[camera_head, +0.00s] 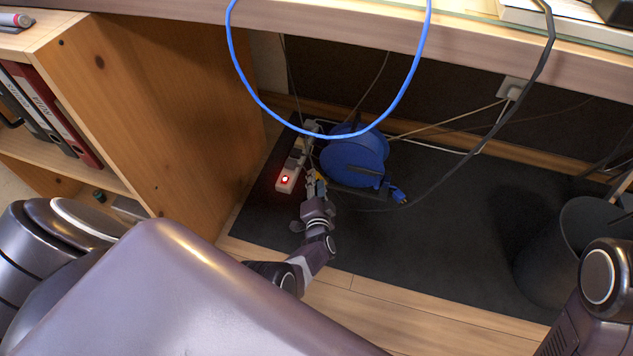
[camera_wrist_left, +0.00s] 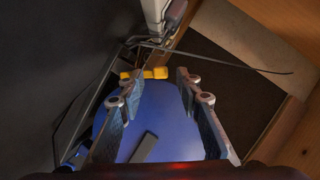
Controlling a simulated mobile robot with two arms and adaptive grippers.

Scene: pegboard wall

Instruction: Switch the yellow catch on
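The yellow catch (camera_wrist_left: 152,73) shows in the left wrist view as a small bright yellow piece at the edge of the blue cable reel (camera_wrist_left: 165,110). In the head view only a bit of yellow (camera_head: 319,187) shows, mostly hidden by my gripper. My left gripper (camera_head: 314,178) is low under the desk, just in front of the blue reel (camera_head: 352,160). In the left wrist view its two fingers (camera_wrist_left: 158,77) stand apart with nothing clamped. The catch lies near the left fingertip; I cannot tell whether they touch. My right gripper is out of view.
A white power strip (camera_head: 286,180) with a lit red switch lies left of my gripper, near the wooden cabinet (camera_head: 170,110). A blue cable (camera_head: 330,134) hangs from the desk. A dark bin (camera_head: 565,250) stands right. The black mat (camera_head: 440,240) between is mostly clear.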

